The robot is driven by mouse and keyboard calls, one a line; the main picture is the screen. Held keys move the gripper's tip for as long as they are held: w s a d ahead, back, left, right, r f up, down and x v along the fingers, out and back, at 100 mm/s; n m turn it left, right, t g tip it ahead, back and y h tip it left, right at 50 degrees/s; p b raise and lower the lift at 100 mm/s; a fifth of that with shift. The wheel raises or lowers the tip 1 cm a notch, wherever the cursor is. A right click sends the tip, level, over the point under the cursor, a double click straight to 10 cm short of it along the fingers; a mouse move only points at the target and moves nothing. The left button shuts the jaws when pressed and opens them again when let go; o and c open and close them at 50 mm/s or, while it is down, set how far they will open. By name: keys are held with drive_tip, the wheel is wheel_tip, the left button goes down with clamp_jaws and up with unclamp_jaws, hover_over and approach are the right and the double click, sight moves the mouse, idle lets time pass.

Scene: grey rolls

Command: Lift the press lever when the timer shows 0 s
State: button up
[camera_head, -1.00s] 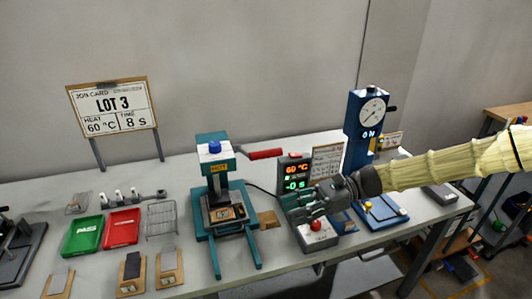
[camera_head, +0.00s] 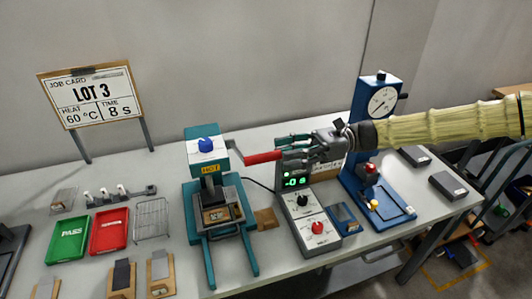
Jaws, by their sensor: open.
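The teal press (camera_head: 207,190) stands on the bench with a blue knob on top and a "HOT" label on its head. Its lever has a red handle (camera_head: 262,157) that points right, slightly tilted up. My gripper (camera_head: 287,152) is open at the right end of the red handle, its fingers overlapping that end in the picture; I cannot tell whether they touch it. The timer display (camera_head: 295,182) on the control box shows green "-0 s". The upper temperature line is hidden behind my gripper. A small dark piece lies in the press on its lower plate.
The control box (camera_head: 305,215) with black and red knobs stands below my gripper. A blue dial gauge stand (camera_head: 375,130) is to the right, under my arm. Green (camera_head: 72,235) and red (camera_head: 110,230) trays and a wire rack (camera_head: 151,218) lie left. A job card (camera_head: 92,97) reads 60 °C, 8 s.

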sight(249, 162)
drive_tip(key=p+x, duration=0.1)
drive_tip(key=x, duration=0.3)
drive_tip(key=shift+s+a, duration=0.25)
drive_tip(key=shift+a, duration=0.1)
drive_tip(key=shift+s+a+f, duration=0.1)
drive_tip(key=shift+a, duration=0.5)
clamp_jaws()
